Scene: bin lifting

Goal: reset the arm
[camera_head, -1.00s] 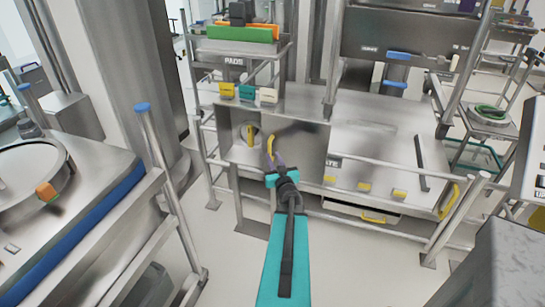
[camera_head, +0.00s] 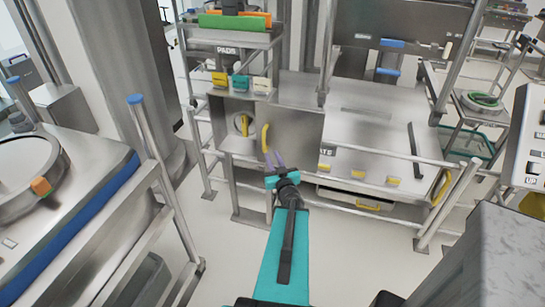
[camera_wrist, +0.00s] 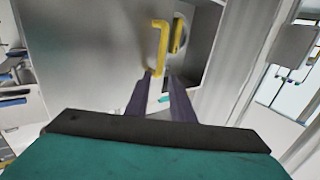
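My gripper (camera_head: 274,157) is at the end of my teal arm, in the middle of the head view. The fingertips are just in front of and below a yellow handle (camera_head: 265,138) on a steel door panel (camera_head: 298,138). In the wrist view, the gripper (camera_wrist: 160,76) points at the lower end of this yellow handle (camera_wrist: 157,48). I cannot tell whether a fingertip touches it.
A steel rail (camera_head: 375,153) and a low drawer (camera_head: 355,198) run along the bench front to the right. A round-topped steel table (camera_head: 70,215) with a handrail (camera_head: 150,140) is at left. Floor near the arm is clear.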

